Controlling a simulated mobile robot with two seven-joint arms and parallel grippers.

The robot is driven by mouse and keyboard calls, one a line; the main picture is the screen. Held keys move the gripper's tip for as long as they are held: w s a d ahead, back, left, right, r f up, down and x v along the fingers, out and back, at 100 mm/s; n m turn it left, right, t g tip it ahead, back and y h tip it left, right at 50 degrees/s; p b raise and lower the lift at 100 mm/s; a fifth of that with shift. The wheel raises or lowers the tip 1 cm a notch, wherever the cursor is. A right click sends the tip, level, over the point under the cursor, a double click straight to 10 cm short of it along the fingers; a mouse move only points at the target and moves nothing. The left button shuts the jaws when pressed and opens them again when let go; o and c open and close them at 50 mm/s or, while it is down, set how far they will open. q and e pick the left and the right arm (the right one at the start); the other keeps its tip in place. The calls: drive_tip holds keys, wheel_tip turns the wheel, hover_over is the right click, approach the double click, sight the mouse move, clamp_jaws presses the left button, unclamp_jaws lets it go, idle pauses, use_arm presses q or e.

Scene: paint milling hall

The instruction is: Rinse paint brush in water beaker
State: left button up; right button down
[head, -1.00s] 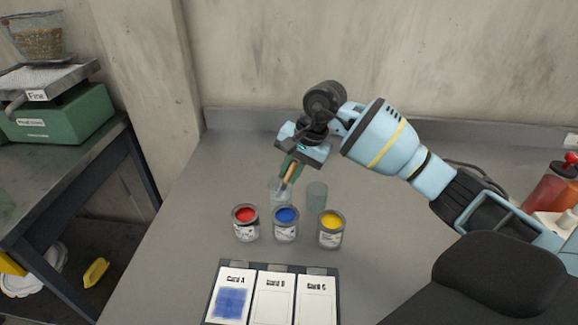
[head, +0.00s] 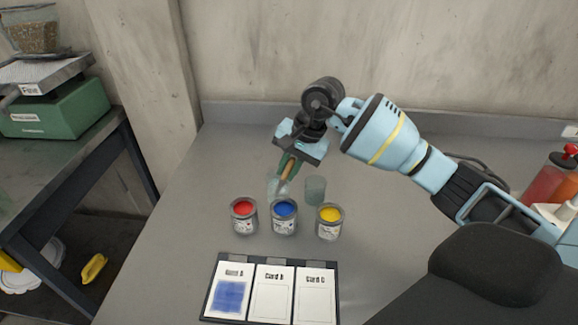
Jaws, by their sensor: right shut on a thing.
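My right gripper (head: 289,158) is shut on the paint brush (head: 288,171), holding it tilted with its lower end down. The brush's lower end is at a clear beaker (head: 274,188) behind the blue paint can; I cannot tell how deep it reaches in. A second glass beaker (head: 315,190) stands just to the right. Cans of red paint (head: 244,216), blue paint (head: 284,216) and yellow paint (head: 329,221) stand in a row in front. My left gripper is not in view.
A dark tray (head: 242,258) in front holds three cards; Card A (head: 230,293) has a blue painted patch and the other two are blank. Red bottles (head: 555,178) stand at the far right. The grey table (head: 170,240) is clear on the left.

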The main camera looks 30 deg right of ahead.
drive_tip(key=shift+f, duration=0.4)
drive_tip(key=shift+w+d, duration=0.2)
drive_tip(key=shift+d, duration=0.05)
drive_tip(key=shift+s+a, duration=0.35)
drive_tip(key=shift+s, duration=0.05)
idle(0.8)
drive_tip(key=shift+w+d, duration=0.1)
drive_tip(key=shift+w, duration=0.05)
idle(0.5)
